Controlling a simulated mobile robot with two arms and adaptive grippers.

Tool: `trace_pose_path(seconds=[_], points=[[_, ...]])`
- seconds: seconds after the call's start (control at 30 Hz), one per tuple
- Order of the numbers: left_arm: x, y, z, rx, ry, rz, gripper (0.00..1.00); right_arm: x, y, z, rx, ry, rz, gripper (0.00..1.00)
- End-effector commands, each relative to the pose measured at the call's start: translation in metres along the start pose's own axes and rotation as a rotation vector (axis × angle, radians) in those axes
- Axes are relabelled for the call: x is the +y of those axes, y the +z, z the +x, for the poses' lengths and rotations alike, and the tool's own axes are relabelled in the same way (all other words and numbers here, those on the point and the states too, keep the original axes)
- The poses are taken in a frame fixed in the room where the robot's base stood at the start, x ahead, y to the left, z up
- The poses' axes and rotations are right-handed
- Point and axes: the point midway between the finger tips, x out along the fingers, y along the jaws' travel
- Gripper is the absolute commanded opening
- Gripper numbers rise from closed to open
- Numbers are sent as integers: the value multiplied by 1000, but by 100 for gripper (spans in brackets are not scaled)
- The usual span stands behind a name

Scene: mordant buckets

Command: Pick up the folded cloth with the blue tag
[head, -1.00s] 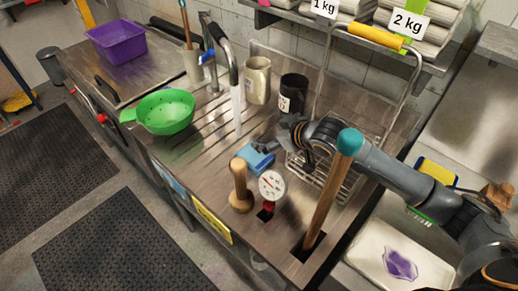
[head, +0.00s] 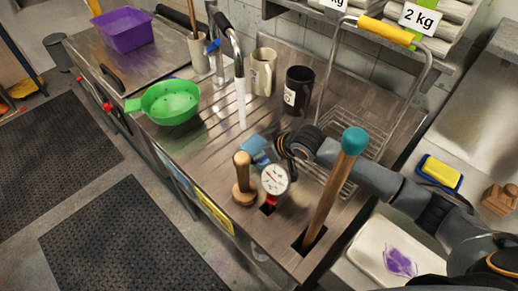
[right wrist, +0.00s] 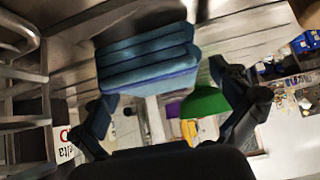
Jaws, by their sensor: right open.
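A blue folded cloth (head: 255,147) lies on the steel counter, behind the wooden pestle-like tool and left of my right gripper. It also shows as a stack of blue folds (right wrist: 148,55) in the right wrist view, beyond the fingertips. I cannot make out a tag on it. My right gripper (head: 284,150) is open and close to the cloth's right side. In the right wrist view its two fingers (right wrist: 170,105) are spread apart with nothing gripped between them. Part of the cloth is hidden behind the gripper in the head view. My left gripper is not in view.
A wooden tool (head: 243,182), a dial gauge (head: 275,179) and a teal-topped wooden handle (head: 330,190) stand in front of the gripper. A wire rack (head: 352,130), a black mug (head: 298,90) and a running tap (head: 238,60) are behind. A green colander (head: 170,102) is left.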

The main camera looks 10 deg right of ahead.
Motion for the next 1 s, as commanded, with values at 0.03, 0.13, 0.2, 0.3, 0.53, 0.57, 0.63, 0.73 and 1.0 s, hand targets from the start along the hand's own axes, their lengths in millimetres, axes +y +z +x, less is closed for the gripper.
trace_pose_path(seconds=[0.03, 0.13, 0.2, 0.3, 0.53, 0.57, 0.63, 0.73, 1.0], points=[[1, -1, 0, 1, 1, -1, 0, 0, 0, 1, 1, 0, -1, 100], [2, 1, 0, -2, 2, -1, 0, 0, 0, 1, 0, 1, -1, 100], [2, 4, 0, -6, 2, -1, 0, 0, 0, 0, 0, 1, 0, 100], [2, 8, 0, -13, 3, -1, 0, 0, 0, 0, 0, 1, 0, 80], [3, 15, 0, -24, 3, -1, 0, 0, 0, 0, 0, 1, 0, 33], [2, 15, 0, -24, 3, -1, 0, 0, -1, 0, 2, 1, 0, 32], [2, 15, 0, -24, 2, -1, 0, 0, -1, 0, 2, 1, 0, 32], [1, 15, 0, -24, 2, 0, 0, 0, -1, 0, 1, 1, 0, 32], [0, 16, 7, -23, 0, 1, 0, 1, -24, -22, 7, 3, -2, 32]])
